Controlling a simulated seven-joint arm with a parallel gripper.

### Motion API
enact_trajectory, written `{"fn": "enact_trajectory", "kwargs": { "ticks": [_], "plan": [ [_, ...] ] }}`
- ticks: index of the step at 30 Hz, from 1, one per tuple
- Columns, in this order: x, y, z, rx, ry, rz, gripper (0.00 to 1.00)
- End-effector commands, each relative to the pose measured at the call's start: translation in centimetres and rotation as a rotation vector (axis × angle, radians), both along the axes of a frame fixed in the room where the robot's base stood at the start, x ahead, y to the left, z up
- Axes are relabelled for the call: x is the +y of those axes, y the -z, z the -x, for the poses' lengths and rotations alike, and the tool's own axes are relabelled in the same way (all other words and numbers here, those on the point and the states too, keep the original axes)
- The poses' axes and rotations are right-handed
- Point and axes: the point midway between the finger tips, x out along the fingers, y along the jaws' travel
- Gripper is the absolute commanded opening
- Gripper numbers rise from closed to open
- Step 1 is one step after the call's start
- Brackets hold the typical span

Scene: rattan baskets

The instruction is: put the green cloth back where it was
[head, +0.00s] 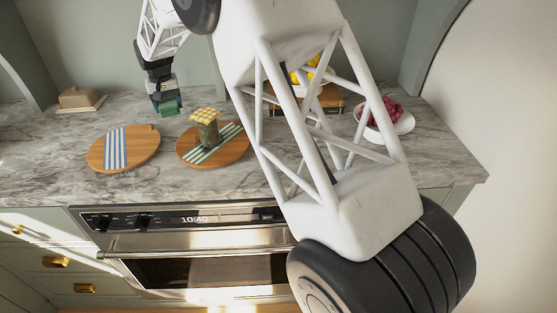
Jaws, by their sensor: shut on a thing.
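My gripper (165,95) hangs above the back of the marble counter, at the left of the head view. It is shut on the green cloth (169,107), a small dark green bundle at its fingertips. I cannot tell whether the cloth touches the counter or hangs just above it. A round wooden board (123,163) with a blue-and-white striped cloth (116,148) lies at front left.
A butter dish (79,99) stands at back left. A bowl of red fruit (400,124) and a wooden box (328,100) with yellow fruit are to the right, partly behind my arm. An oven is below the counter's front edge.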

Motion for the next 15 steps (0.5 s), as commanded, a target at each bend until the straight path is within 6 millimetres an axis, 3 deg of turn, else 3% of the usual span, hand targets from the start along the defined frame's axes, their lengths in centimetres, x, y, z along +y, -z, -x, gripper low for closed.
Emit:
{"fn": "enact_trajectory", "kwargs": {
  "ticks": [1,9,15],
  "plan": [
    [-1.9,0.1,-0.5,0.001,0.031,0.000,0.45],
    [-10.8,0.6,-1.6,0.001,0.181,0.000,0.45],
    [-17.6,0.9,-1.0,0.001,0.274,0.000,0.45]
  ]
}}
